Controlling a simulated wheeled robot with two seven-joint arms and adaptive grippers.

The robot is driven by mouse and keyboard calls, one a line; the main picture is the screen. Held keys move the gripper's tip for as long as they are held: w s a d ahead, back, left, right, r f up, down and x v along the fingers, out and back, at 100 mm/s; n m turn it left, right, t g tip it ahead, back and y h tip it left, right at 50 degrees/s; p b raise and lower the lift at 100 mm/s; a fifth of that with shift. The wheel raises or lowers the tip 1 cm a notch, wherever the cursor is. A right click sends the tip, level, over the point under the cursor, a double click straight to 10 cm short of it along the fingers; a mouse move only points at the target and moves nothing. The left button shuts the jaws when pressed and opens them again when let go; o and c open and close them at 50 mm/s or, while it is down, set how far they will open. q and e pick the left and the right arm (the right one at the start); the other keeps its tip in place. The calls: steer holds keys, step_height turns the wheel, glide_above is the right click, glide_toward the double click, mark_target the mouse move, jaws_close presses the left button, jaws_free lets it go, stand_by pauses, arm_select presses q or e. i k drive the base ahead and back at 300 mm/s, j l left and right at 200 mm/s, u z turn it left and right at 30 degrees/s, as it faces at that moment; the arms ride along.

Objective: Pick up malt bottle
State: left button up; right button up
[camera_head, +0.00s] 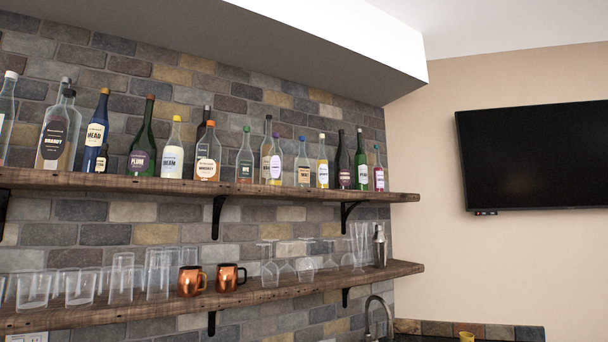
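Several labelled bottles stand upright in a row on the upper wooden shelf (130,182). I cannot tell for sure which is the malt bottle, as many labels are too small to read. Readable ones include a brandy bottle (54,140), a blue mead bottle (96,133), a green plum bottle (142,150) and a whiskey bottle (207,155). Neither of my grippers is in view.
The lower wooden shelf (240,296) holds clear glasses (120,275), two copper mugs (191,281) and a metal shaker (379,246). A television (535,155) hangs on the right wall. A soffit overhangs the upper shelf.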

mark_target(302, 165)
steer(key=i+l+u, duration=0.1)
steer(key=i+l, duration=1.5)
steer(key=i, duration=0.1)
